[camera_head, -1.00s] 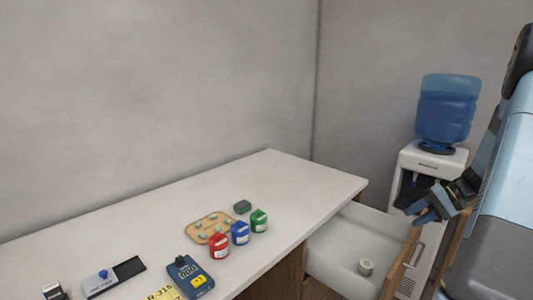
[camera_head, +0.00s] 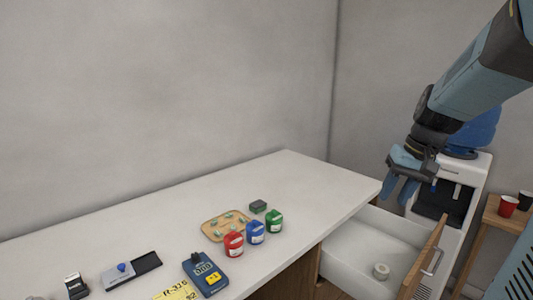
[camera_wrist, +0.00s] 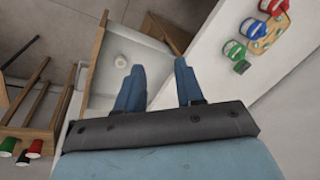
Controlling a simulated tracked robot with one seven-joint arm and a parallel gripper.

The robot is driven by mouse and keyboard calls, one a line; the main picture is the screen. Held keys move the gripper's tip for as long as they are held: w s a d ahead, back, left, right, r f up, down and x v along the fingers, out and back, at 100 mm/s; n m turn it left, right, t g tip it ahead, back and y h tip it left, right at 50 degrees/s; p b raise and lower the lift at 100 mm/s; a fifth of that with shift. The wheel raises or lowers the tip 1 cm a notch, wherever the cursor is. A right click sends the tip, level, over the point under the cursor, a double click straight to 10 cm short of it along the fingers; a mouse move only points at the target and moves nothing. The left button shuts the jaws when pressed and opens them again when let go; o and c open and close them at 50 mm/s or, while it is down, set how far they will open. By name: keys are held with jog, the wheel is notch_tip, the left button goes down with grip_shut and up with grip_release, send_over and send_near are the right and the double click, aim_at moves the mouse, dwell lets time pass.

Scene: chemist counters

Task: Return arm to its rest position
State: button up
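My gripper (camera_head: 402,188) is raised at the right of the head view, above the outer side of the open drawer and in front of the water cooler. Its two blue fingers are spread apart with nothing between them. In the wrist view my gripper (camera_wrist: 158,88) points down with its fingers apart, over the drawer (camera_wrist: 100,82) and the counter edge. The same drawer (camera_head: 365,236) stands pulled out in the head view. A small white round item (camera_head: 381,271) lies in it, clear of the fingers.
The white counter (camera_head: 300,180) holds red (camera_head: 233,244), blue (camera_head: 255,232) and green (camera_head: 274,221) bottles, a wooden tray (camera_head: 212,235) and a blue device (camera_head: 204,273). The water cooler (camera_head: 475,170) stands behind my arm. A wooden stand (camera_head: 492,216) with cups is at right.

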jog(key=s+a+r+t+h, duration=0.1)
jog(key=s+a+r+t, duration=0.1)
jog(key=s, duration=0.4)
jog(key=s+a+r+n+t+h, duration=0.1)
jog(key=s+a+r, duration=0.1)
jog(key=s+a, duration=0.2)
jog(key=shift+s+a+n+t, duration=0.3)
jog(key=shift+s+t, duration=0.1)
jog(key=shift+s, duration=0.8)
jog(key=shift+r, duration=0.1)
